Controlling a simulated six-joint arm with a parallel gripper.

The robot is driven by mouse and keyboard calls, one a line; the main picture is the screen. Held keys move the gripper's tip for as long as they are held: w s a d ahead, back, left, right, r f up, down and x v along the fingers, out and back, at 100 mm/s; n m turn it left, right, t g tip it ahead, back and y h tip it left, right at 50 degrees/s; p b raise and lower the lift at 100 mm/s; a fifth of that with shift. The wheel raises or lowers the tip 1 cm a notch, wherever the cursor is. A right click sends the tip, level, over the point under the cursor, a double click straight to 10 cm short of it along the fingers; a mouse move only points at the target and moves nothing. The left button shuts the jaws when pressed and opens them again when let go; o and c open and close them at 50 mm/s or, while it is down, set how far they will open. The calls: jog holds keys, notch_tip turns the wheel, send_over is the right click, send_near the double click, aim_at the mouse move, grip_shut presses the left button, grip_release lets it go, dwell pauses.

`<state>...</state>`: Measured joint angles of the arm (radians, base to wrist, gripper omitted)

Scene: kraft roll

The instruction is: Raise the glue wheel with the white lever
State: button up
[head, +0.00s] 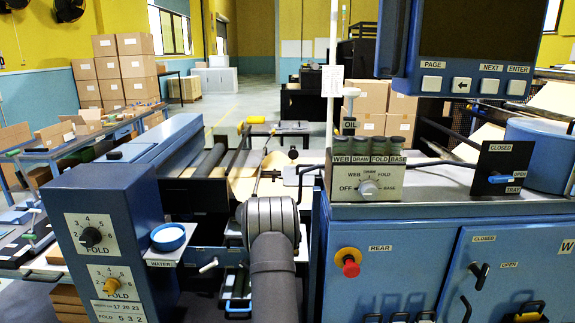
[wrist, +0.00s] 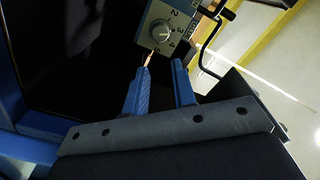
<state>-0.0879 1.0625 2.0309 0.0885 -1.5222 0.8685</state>
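A small lever with a pale, whitish grip (head: 208,266) sticks out beside the water dish in the head view; I cannot tell for sure that it is the white lever of the task. I cannot make out the glue wheel in either view. In the wrist view my gripper (wrist: 161,76) has its two blue fingers apart, with a clear gap and nothing held between them. In the head view my dark arm hides the gripper.
A numbered dial panel (wrist: 163,28) and a black bent handle (wrist: 207,48) lie beyond the fingertips. The blue fold cabinet (head: 110,240) with its water dish (head: 168,237) stands left of my arm; the control box (head: 367,184) and red rear button (head: 351,268) are right.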

grip_shut()
jog(key=a+f+m, duration=0.1)
jog(key=a+m, duration=0.5)
jog(key=a, duration=0.2)
jog(key=w+a+f+m, duration=0.1)
jog(key=a+f+m, duration=0.1)
jog(key=a+m, duration=0.4)
jog(key=w+a+f+m, duration=0.1)
jog(key=a+f+m, duration=0.1)
jog(key=a+m, duration=0.4)
jog(key=shift+w+a+f+y, duration=0.1)
jog(key=shift+a+y, duration=0.05)
jog(key=shift+a, duration=1.25)
jog(key=shift+w+a+y, duration=0.1)
jog(key=shift+a+y, duration=0.05)
jog(key=shift+a, duration=1.2)
jog(key=shift+w+a+m, duration=0.1)
jog(key=shift+a+m, duration=0.05)
jog(key=shift+m, duration=0.15)
jog(key=w, duration=0.9)
jog(key=shift+w+a+r, duration=0.15)
jog(key=shift+w+r, duration=0.05)
jog(key=shift+w, duration=0.15)
